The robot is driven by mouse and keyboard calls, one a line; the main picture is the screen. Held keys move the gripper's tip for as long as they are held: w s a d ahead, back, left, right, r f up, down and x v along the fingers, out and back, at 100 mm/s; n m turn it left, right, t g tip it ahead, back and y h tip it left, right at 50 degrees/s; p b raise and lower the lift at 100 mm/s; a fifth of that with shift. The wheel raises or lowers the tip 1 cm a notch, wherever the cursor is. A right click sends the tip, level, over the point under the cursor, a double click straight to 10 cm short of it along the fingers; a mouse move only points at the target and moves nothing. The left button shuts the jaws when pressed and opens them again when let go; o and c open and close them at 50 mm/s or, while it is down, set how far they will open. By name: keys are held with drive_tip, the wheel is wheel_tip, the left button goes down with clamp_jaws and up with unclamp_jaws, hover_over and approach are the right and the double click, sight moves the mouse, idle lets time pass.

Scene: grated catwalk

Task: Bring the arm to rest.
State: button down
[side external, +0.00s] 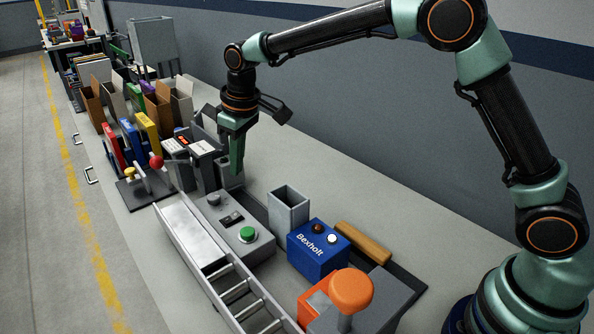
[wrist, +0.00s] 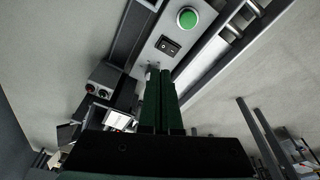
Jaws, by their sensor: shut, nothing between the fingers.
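My gripper (side external: 237,157) hangs pointing down from my raised arm, above the row of devices on the grey floor strip. Its green fingers are shut with nothing between them. In the wrist view the two fingers (wrist: 167,82) lie side by side in the middle of the picture. A grey control box with a green button (side external: 247,233) lies to the lower right of the fingertips in the side view. The green button also shows in the wrist view (wrist: 187,18), above the fingertips. I cannot tell the exact height of the fingertips above the devices.
A conveyor (side external: 195,243) with bare rollers runs in front of the control box. A blue Bexholt box (side external: 318,250), a grey open bin (side external: 288,209) and an orange knob (side external: 350,289) stand nearer my base. Coloured binders (side external: 131,140) stand at left. The floor behind the devices is clear.

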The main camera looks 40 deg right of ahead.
drive_tip(key=s+d+r+m+t, duration=0.2)
drive_tip(key=s+d+r+m, duration=0.1)
drive_tip(key=s+d+r, duration=0.7)
drive_tip(key=s+d+f+m, duration=0.1)
drive_tip(key=s+d, duration=0.2)
drive_tip(key=s, duration=0.3)
drive_tip(key=s+d+f+m+t, duration=0.1)
drive_tip(key=s+d, duration=0.2)
drive_tip(key=s, duration=0.4)
drive_tip(key=shift+f+t+h, duration=0.3)
drive_tip(key=shift+f, duration=0.05)
